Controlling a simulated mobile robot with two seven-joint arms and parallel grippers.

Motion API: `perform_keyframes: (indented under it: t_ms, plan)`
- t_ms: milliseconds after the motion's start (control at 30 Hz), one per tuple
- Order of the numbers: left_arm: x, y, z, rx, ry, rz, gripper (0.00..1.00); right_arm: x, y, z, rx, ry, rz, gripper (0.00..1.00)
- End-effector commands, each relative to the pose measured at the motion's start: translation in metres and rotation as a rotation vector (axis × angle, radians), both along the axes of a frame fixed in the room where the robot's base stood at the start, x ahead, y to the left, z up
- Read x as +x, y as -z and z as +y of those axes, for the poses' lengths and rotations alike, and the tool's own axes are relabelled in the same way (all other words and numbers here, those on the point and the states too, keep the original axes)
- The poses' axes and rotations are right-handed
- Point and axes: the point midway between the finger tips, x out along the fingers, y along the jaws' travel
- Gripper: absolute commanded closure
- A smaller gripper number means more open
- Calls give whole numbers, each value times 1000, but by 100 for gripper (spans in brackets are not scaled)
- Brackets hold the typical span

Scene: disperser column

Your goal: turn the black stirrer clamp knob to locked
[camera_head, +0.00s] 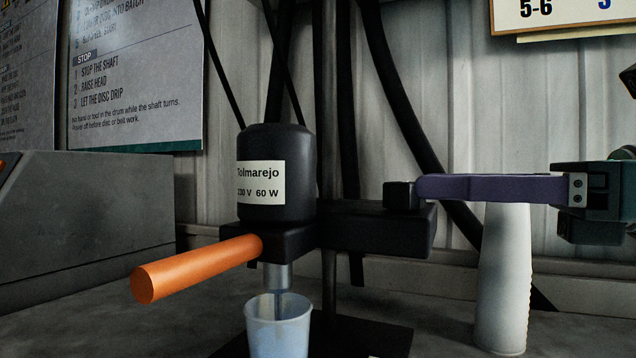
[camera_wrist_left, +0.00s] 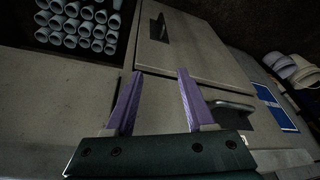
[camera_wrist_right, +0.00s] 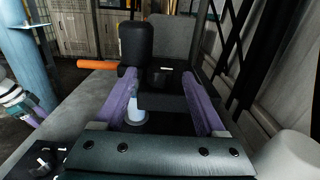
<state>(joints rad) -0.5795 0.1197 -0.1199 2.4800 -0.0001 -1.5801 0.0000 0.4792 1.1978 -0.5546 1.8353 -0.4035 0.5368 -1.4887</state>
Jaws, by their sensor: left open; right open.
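The black stirrer clamp knob (camera_head: 397,196) sticks up from the right part of the black clamp block (camera_head: 370,228), beside the stirrer motor (camera_head: 276,200). My right gripper (camera_head: 420,187) comes in from the right, its purple fingertips at the knob and overlapping its right side. In the right wrist view my right gripper (camera_wrist_right: 158,76) is open, its fingers spread on either side of the dark clamp block. I cannot tell whether either finger touches the knob. My left gripper (camera_wrist_left: 160,76) is open and empty in the left wrist view, away from the stirrer.
An orange handle (camera_head: 195,268) juts out left of the motor. A pale blue beaker (camera_head: 278,330) stands below it around the shaft. A white bottle-like cylinder (camera_head: 503,285) stands below my right fingers. A grey cabinet (camera_head: 90,225) fills the left side.

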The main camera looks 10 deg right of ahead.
Motion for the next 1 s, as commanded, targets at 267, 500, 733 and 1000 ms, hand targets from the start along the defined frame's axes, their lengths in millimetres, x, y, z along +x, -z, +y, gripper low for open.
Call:
perform_keyframes:
  t_ms: [267,500,733,1000]
  plan:
    - [0,-23,0,0,0,0,45,29,-5,44,3,-2,-2,27]
    - [0,-27,0,0,0,0,45,41,-1,60,3,2,2,27]
    - [0,-26,0,0,0,0,45,42,0,61,2,2,2,27]
    - [0,-26,0,0,1,1,45,41,0,61,3,2,2,53]
